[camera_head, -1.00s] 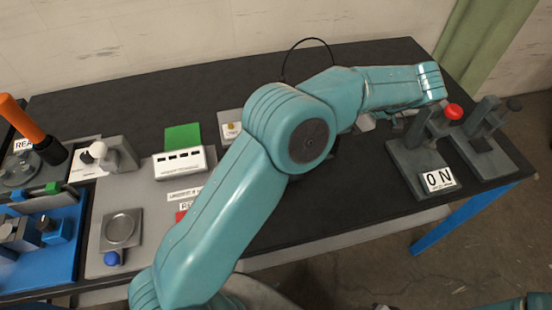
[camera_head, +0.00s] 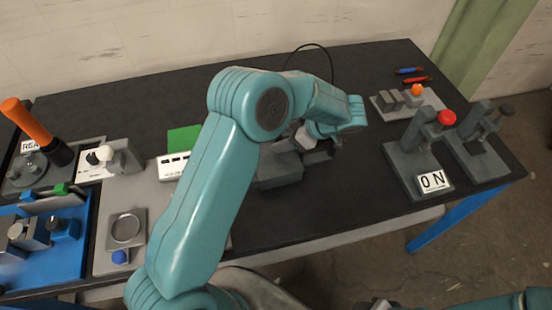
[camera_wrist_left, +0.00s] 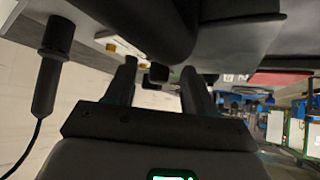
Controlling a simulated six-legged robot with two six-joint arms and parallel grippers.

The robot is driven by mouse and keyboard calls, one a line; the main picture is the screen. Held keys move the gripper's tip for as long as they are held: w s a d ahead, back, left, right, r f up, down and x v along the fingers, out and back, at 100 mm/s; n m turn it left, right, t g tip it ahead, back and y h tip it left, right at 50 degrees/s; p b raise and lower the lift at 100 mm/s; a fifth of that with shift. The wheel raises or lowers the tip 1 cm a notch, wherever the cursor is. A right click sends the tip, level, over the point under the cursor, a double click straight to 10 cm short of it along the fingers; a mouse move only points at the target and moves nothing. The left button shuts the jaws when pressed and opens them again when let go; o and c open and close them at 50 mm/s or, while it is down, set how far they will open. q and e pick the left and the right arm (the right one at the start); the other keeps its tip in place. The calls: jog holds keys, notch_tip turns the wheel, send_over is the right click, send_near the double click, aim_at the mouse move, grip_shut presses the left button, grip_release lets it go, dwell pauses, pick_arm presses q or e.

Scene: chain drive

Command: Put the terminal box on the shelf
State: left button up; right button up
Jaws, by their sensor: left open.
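A white box with a row of dark slots (camera_head: 172,167) lies on the grey panel at left in the head view, partly hidden by my left arm; I cannot tell whether it is the terminal box. My left gripper (camera_head: 322,146) is above the middle of the bench, beside a grey block (camera_head: 279,172). Its fingers show apart in the left wrist view (camera_wrist_left: 158,80), with nothing clearly held between them. A large dark body (camera_wrist_left: 150,25) is just beyond the fingers there. What seems to be my right gripper is cut off at the bottom edge. I cannot make out a shelf.
Grey lever fixtures (camera_head: 415,155) with a red knob and an ON sign stand at right. Behind them is a pale plate with an orange ball (camera_head: 417,90). A blue tray (camera_head: 65,255) and an orange handle (camera_head: 23,118) are at left. The back middle bench is mostly clear.

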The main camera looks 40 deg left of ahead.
pick_arm(q)
grip_shut()
jog(key=shift+r, duration=0.1)
dwell(1.2)
